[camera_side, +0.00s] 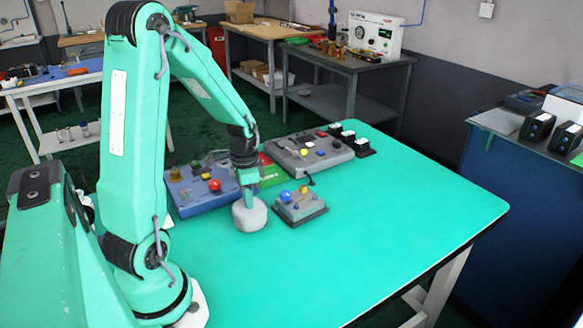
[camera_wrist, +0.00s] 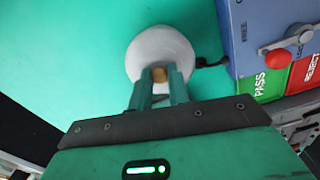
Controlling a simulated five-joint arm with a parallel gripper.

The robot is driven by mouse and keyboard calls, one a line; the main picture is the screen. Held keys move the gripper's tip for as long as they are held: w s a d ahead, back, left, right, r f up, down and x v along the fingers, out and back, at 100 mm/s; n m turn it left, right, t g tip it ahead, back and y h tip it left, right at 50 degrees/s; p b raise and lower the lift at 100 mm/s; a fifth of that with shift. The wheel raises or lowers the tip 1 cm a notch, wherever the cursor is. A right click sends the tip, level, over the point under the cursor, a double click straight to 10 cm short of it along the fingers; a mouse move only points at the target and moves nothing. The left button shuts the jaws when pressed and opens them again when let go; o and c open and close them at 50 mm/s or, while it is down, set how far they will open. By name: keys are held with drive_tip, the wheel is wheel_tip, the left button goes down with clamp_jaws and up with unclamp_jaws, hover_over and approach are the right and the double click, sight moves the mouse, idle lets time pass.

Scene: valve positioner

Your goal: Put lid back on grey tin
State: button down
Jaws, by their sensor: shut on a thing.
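My gripper (camera_side: 246,197) points down over the grey tin (camera_side: 249,216), which stands on the green table left of the small grey box. In the wrist view my gripper (camera_wrist: 160,82) is shut on a small tan knob (camera_wrist: 159,74) in the middle of a round, pale grey lid (camera_wrist: 160,45). The lid hides whatever is beneath it in that view. In the side view the lid and tin look like one grey shape, so I cannot tell whether the lid rests fully on the tin or sits just above it.
A blue panel (camera_side: 197,193) with a red button stands behind left. A small grey box (camera_side: 300,207) with a blue button is close on the right. A larger grey panel (camera_side: 308,153) and a green PASS area (camera_wrist: 272,84) lie behind. The table's front right is clear.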

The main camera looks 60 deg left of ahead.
drive_tip(key=c, duration=0.8)
unclamp_jaws()
drive_tip(key=shift+o, duration=0.2)
drive_tip(key=shift+r, duration=0.1)
drive_tip(key=shift+r, duration=3.4)
clamp_jaws()
drive_tip(key=shift+f, duration=2.85)
